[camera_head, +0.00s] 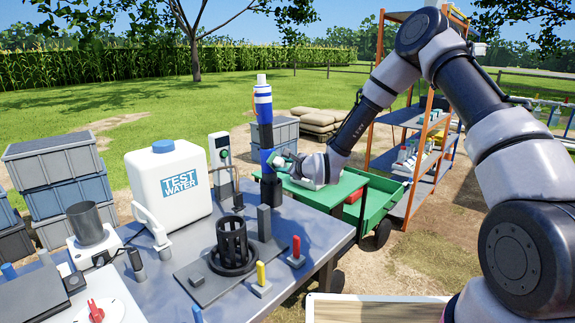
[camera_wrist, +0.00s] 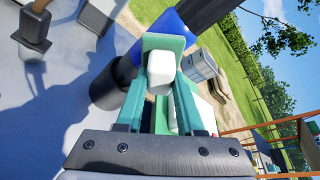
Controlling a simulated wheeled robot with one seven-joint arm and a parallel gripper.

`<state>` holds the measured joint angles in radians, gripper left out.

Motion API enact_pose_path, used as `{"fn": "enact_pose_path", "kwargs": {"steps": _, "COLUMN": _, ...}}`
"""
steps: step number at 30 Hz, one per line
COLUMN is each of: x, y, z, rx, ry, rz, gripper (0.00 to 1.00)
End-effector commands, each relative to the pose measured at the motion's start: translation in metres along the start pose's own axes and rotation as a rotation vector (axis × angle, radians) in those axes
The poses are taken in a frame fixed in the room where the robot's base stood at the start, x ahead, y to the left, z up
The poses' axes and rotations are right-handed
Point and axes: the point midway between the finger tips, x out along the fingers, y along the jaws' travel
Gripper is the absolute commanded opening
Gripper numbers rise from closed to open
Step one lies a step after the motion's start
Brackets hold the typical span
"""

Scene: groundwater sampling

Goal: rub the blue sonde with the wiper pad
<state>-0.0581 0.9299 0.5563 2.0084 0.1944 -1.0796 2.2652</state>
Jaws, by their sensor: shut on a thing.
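The blue sonde (camera_head: 263,108) stands upright at the far edge of the table, with a white cap, a dark middle band and its lower end in a black holder (camera_head: 271,192). My gripper (camera_head: 281,160) is at the right side of the sonde's lower blue part. In the wrist view my gripper (camera_wrist: 160,88) is shut on a small white block, which looks like the wiper pad (camera_wrist: 161,68). Behind it the sonde (camera_wrist: 170,24) crosses diagonally, partly hidden by the fingers. Pad and sonde overlap in view; I cannot tell whether they touch.
A white test water jug (camera_head: 176,190) and a grey handheld meter (camera_head: 220,152) stand left of the sonde. A black slotted cup (camera_head: 233,245) sits nearer. A green cart (camera_head: 377,210) and an orange-framed shelf (camera_head: 385,62) stand to the right.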

Motion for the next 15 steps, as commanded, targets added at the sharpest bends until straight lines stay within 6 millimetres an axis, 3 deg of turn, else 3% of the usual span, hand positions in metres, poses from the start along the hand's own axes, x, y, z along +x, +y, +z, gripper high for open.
{"fn": "enact_pose_path", "kwargs": {"steps": 6, "x": -0.0039, "y": 0.0105, "z": 0.0079, "rx": 0.000, "ry": 0.000, "rz": 0.000, "gripper": 0.00}}
{"fn": "enact_pose_path", "kwargs": {"steps": 15, "x": -0.0013, "y": 0.0073, "z": 0.0064, "rx": 0.000, "ry": 0.000, "rz": -0.001, "gripper": 0.00}}
